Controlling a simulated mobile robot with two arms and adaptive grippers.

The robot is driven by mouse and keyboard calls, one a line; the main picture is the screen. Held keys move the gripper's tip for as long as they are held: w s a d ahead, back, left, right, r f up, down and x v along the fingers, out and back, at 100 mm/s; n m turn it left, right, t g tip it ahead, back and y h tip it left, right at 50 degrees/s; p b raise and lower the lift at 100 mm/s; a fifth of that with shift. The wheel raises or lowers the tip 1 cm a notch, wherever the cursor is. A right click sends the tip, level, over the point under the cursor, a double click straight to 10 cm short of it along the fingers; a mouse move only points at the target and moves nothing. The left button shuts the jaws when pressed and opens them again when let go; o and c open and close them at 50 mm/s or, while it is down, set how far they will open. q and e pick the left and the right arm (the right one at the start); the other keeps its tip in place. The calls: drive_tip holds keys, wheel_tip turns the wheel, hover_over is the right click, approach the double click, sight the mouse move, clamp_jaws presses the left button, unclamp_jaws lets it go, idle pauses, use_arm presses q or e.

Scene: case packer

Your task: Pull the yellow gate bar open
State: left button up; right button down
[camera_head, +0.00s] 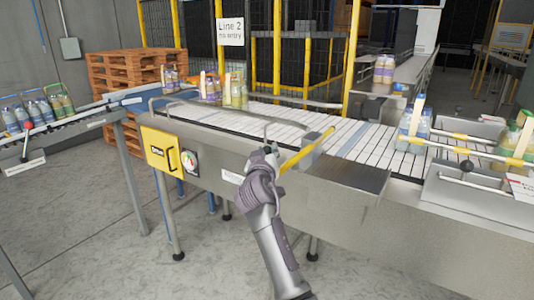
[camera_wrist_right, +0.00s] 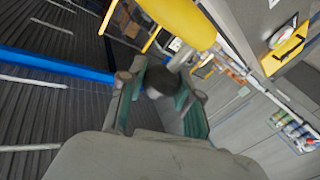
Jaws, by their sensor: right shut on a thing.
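The yellow gate bar (camera_head: 308,150) slants over the near edge of the white slatted conveyor in the head view, its near end beside my right gripper (camera_head: 268,152). In the right wrist view the yellow bar (camera_wrist_right: 183,22) runs across the top. My right gripper (camera_wrist_right: 160,95) is shut on a dark round knob (camera_wrist_right: 160,80) close to the bar's end; how the knob joins the bar is partly hidden. My left gripper is not in view.
The conveyor (camera_head: 365,145) runs across behind the bar. Bottle packs stand on it at the left (camera_head: 235,90) and right (camera_head: 415,125). A yellow panel (camera_head: 160,148) is on the conveyor's front side. A second yellow-banded bar (camera_head: 445,150) lies to the right. Floor in front is clear.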

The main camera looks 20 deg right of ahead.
drive_tip(key=c, duration=0.8)
unclamp_jaws()
drive_tip(key=shift+o, duration=0.2)
drive_tip(key=v, duration=0.7)
drive_tip(key=shift+s+a, duration=0.2)
